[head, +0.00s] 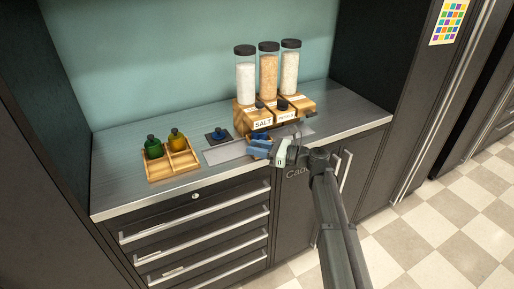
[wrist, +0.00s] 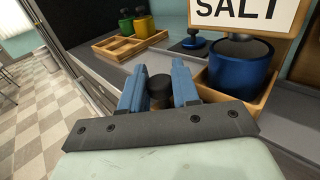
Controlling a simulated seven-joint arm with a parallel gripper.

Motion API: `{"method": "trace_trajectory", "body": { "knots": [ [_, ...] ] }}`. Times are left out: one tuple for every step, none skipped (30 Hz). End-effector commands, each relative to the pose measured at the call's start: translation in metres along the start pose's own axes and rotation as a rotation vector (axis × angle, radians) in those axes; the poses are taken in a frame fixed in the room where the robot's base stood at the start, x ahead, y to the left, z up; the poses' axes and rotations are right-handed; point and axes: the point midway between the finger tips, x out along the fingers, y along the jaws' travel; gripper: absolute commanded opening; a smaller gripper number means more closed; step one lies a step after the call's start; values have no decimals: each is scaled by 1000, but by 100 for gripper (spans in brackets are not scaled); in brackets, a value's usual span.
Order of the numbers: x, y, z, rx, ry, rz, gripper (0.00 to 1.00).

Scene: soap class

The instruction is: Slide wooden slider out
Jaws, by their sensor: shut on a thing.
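The wooden slider (wrist: 262,103) is a shallow wooden tray below the SALT sign (wrist: 246,12), with a blue jar (wrist: 240,66) standing in it. In the head view, the SALT sign (head: 263,124) is on the wooden base (head: 244,119) of the dispenser, and my gripper covers part of the slider. My gripper (wrist: 159,88) has blue fingers shut on a black knob (wrist: 160,92) at the slider's outer end. How the knob joins the slider is hidden. In the head view my gripper (head: 267,151) is at the counter's front edge, before the dispenser.
Three filled clear tubes (head: 268,76) with black lids rise from the base. A wooden compartment tray (head: 172,166) holds a green jar (head: 154,147) and a yellow jar (head: 177,139). The counter's left end is clear.

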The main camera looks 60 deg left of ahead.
Motion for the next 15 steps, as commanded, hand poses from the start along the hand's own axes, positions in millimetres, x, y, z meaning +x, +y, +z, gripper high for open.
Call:
{"method": "trace_trajectory", "body": {
  "knots": [
    [0,0,3,0,-7,0,0],
    [0,0,3,0,-8,0,0],
    [0,0,4,0,-8,0,0],
    [0,0,4,0,-9,0,0],
    [0,0,4,0,-9,0,0],
    [0,0,4,0,-10,-1,0],
    [0,0,4,0,-10,-1,0],
    [0,0,4,0,-10,0,0],
    [1,1,5,0,-10,0,0],
    [3,3,5,0,-10,0,0],
    [6,6,5,-1,-10,0,0],
    [10,11,5,-1,-10,1,0],
    [15,16,5,-1,-10,2,0],
    [19,22,5,-1,-11,3,0],
    [27,29,5,-1,-11,3,0]
  ]
}}
